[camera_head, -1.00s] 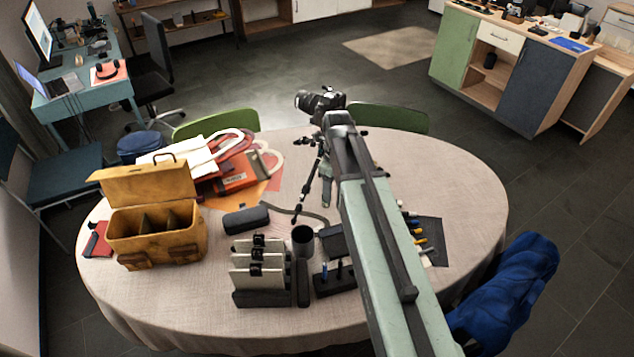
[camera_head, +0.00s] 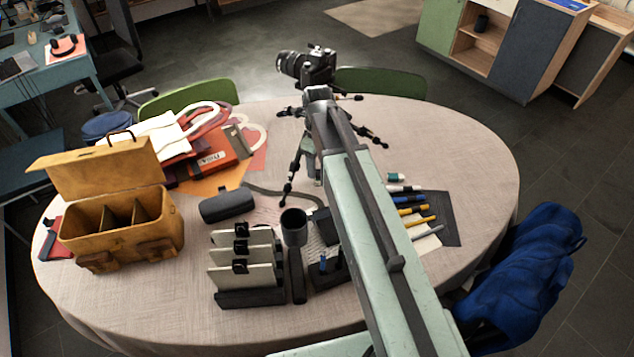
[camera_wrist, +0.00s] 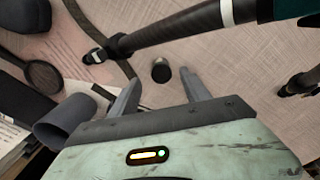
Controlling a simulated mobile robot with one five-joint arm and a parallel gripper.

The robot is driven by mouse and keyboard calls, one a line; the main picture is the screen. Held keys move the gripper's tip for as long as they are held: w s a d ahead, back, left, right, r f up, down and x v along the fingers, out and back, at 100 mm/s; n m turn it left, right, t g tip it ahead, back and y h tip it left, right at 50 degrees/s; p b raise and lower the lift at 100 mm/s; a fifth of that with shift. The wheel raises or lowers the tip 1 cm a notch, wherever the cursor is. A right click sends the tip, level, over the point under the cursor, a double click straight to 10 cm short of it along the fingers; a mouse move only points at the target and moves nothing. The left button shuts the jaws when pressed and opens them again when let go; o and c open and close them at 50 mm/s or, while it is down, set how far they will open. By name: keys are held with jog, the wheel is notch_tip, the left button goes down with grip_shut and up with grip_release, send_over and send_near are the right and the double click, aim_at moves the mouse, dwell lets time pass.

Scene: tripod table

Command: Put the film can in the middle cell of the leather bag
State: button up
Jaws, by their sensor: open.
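The film can (camera_wrist: 161,70) is a small dark cylinder with a grey top, standing on the cloth in the wrist view. My gripper (camera_wrist: 160,78) is open, with its fingertips to either side of the can and a gap on both sides. I cannot tell how far above the table the fingers are. The can is not visible in the head view, where my arm and the tripod cover that area. The tan leather bag (camera_head: 155,225) stands at the table's left with its lid raised. Two dividers split it into three cells, and the middle cell looks empty.
A tripod (camera_head: 297,160) with a camera (camera_head: 308,65) stands by my gripper; its black legs (camera_wrist: 180,28) cross the wrist view. A dark cup (camera_head: 293,228), a glasses case (camera_head: 227,205) and a rack of clipped boards (camera_head: 243,262) lie between there and the bag.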

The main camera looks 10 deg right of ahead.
aim_at(318, 173)
notch_tip(318, 173, down, 5)
jog(key=b, duration=0.5)
jog(key=shift+d+f, duration=0.1)
jog(key=shift+f, duration=0.1)
jog(key=shift+r, duration=0.2)
grip_shut()
